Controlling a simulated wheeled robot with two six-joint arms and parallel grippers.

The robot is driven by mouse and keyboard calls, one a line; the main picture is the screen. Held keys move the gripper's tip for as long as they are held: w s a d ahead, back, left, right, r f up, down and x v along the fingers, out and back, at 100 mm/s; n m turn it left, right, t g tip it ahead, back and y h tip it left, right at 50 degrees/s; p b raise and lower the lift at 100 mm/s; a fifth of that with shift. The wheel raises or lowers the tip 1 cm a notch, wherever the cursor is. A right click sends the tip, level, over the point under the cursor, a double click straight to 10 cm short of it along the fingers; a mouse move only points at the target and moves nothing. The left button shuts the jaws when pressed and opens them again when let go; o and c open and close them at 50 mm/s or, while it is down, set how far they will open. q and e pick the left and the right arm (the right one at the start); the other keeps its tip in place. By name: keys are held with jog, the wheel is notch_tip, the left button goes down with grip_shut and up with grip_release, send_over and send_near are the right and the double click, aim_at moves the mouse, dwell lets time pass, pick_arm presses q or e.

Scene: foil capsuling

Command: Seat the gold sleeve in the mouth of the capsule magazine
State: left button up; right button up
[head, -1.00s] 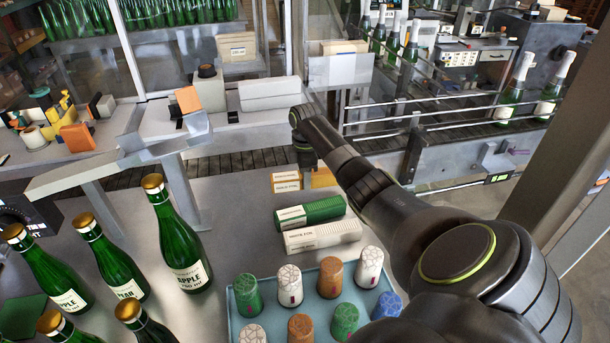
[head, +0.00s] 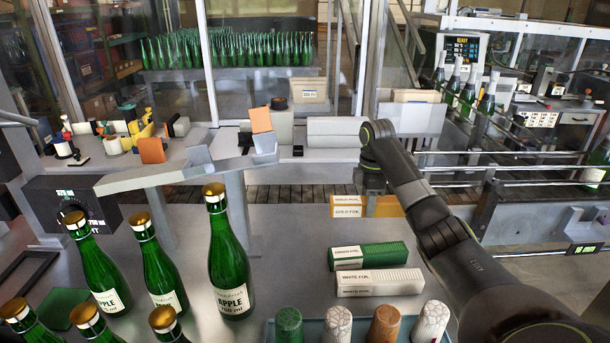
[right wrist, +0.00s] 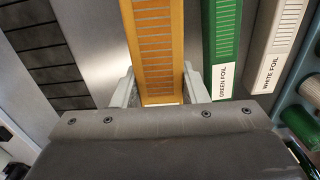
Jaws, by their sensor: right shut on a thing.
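The gold sleeve (head: 386,207) is a long gold box with white "GOLD FOIL" labels at its left end, at mid-table in the head view. My right gripper (head: 371,186) is above it, pointing down; its fingertips are hard to see there. In the right wrist view the gold sleeve (right wrist: 156,40) runs between the two fingers of the gripper (right wrist: 158,92), which are shut on it. A grey sloped channel (head: 170,177) on posts stands left of the sleeve and may be the capsule magazine; its mouth is not clear. My left gripper is not in view.
Green (head: 368,255) and white (head: 380,282) foil boxes lie in front of the gold sleeve. A blue tray (head: 262,334) holds several coloured capsules at the bottom. Several green bottles (head: 230,260) stand at the left. The table between bottles and sleeve is clear.

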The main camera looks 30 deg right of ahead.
jog(key=shift+s+a+r, duration=0.1)
jog(key=shift+s+r, duration=0.05)
jog(key=shift+r, duration=0.4)
jog(key=p, duration=0.1)
send_over(364, 238)
notch_tip(364, 238, down, 6)
jog(key=shift+f, duration=0.1)
notch_tip(364, 238, down, 3)
jog(key=shift+a+r+p, duration=0.1)
jog(key=shift+p, duration=0.4)
jog(key=shift+f, duration=0.3)
jog(key=shift+f, duration=0.15)
jog(key=o, duration=1)
